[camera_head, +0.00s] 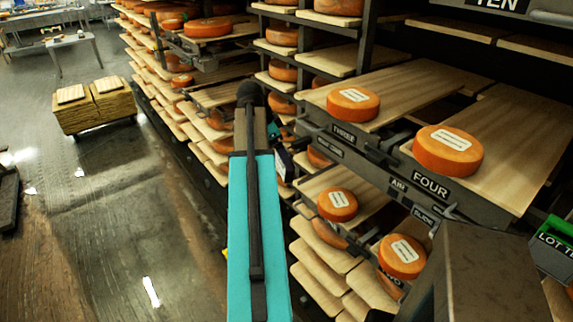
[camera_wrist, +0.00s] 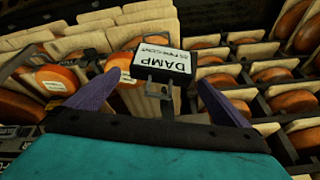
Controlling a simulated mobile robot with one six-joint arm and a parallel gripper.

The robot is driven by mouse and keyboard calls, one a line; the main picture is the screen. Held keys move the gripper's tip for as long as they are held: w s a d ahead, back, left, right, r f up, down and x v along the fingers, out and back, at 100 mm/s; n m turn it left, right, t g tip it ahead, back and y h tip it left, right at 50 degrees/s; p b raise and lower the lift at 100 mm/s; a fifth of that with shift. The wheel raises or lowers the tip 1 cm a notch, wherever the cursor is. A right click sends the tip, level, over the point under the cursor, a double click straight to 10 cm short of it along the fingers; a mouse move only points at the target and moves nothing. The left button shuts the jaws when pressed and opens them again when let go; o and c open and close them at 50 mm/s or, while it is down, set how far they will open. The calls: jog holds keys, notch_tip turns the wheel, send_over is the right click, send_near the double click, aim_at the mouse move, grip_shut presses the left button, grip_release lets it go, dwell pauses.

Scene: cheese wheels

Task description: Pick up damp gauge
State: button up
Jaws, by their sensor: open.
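The damp gauge (camera_wrist: 163,58) is a small dark block with a white face reading DAMP, upside down in the wrist view. A grey metal bracket or clip shows on its near side. My gripper (camera_wrist: 160,80) is open, with one purple finger on each side of the gauge's near end. The gauge lies ahead of and between the fingertips. I see a gap on each side and cannot tell any contact. In the head view my teal arm covers the area around the gripper, and I cannot make out the gauge for sure.
Wooden shelf boards with orange cheese wheels (camera_head: 448,149) fill the dark rack on the right. The wrist view shows boards and cheese wheels (camera_wrist: 58,79) close around the gauge. A green lot box (camera_head: 553,246) is at the far right. The floor (camera_head: 110,220) at left is mostly clear.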

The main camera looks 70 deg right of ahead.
jog(key=shift+p+x, duration=1)
jog(key=shift+x, duration=1.4)
jog(key=shift+s, duration=0.1)
jog(key=c, duration=1.1)
jog(key=shift+r, duration=0.2)
jog(key=shift+r+b, duration=0.45)
jog(key=shift+b, duration=0.05)
jog(key=w+a+b, duration=0.1)
jog(key=w+a, duration=0.2)
jog(key=a, duration=0.1)
jog(key=w+a+b, duration=0.2)
jog(key=w+a, duration=0.2)
jog(key=a, duration=0.1)
jog(key=w+a+b, duration=0.1)
jog(key=w+a, duration=0.3)
jog(key=a, duration=0.1)
jog(key=shift+a+r+b, duration=0.1)
jog(key=shift+r+b, duration=0.05)
jog(key=shift+b, duration=0.15)
